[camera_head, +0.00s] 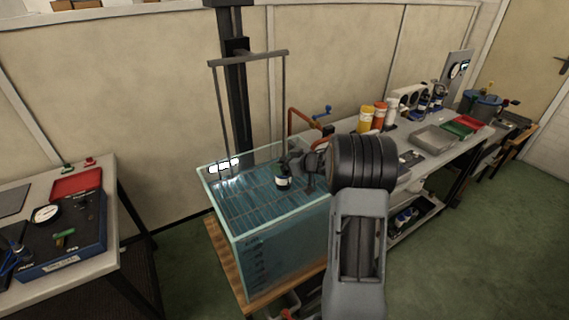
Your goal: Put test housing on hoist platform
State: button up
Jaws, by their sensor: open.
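A small dark cylinder with a white label, likely the test housing (283,182), is upright at the tank's right part, near the water surface. My gripper (292,164) is right beside it, open; its fingers are small and partly hidden, and I cannot tell whether they touch the cylinder. The hoist's crossbar (250,59) carries two thin rods that run down to the glass water tank (236,240). The platform at their lower end is not clearly distinguishable from the slatted pattern in the water. I cannot tell what the cylinder rests on.
A dark hoist column (234,100) stands behind the tank. A right bench (415,170) holds bottles, trays and instruments. A left bench (110,215) holds a gauge case (60,245) and a red tray (76,184).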

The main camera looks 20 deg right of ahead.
jog(key=v, duration=1.1)
jog(key=s+a+r+m+h, duration=0.1)
jog(key=a+r+m+h, duration=0.35)
jog(key=r+h, duration=0.4)
jog(key=s+a+f+g+y, duration=0.1)
jog(key=s+a+f+g, duration=0.2)
jog(key=s+a, duration=0.4)
jog(key=s+a+f+m+g+y, duration=0.1)
jog(key=s+a+f+g, duration=0.3)
jog(key=s, duration=0.9)
jog(key=a+g, duration=0.1)
jog(key=a, duration=0.2)
jog(key=shift+a, duration=0.3)
